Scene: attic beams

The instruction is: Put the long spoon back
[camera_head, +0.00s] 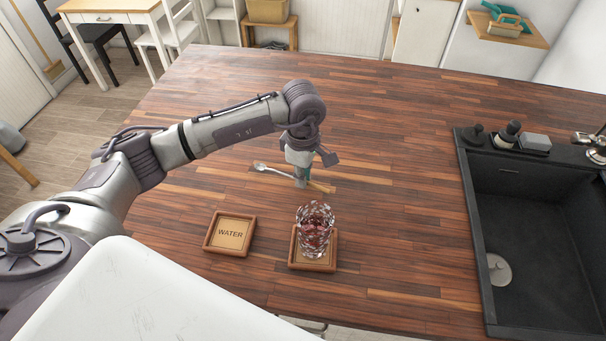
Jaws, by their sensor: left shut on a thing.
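My left gripper (303,170) points down over the wooden counter, in the middle of the head view. It is shut on the long spoon (262,167), a silvery spoon whose bowl end sticks out to the left. The fingers hide part of its handle, and I cannot tell whether the spoon touches the counter. A pale wooden strip shows just right of the fingertips; I cannot tell what it belongs to. A cut-glass tumbler (314,224) with dark reddish contents stands on a wooden coaster (312,264), nearer than the gripper. My right gripper is out of view.
A wooden coaster marked WATER (230,234) lies empty, left of the tumbler. A black sink (525,235) is set in at the right, with small dark items and a tap on its far rim. The counter's (400,110) far part is clear.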

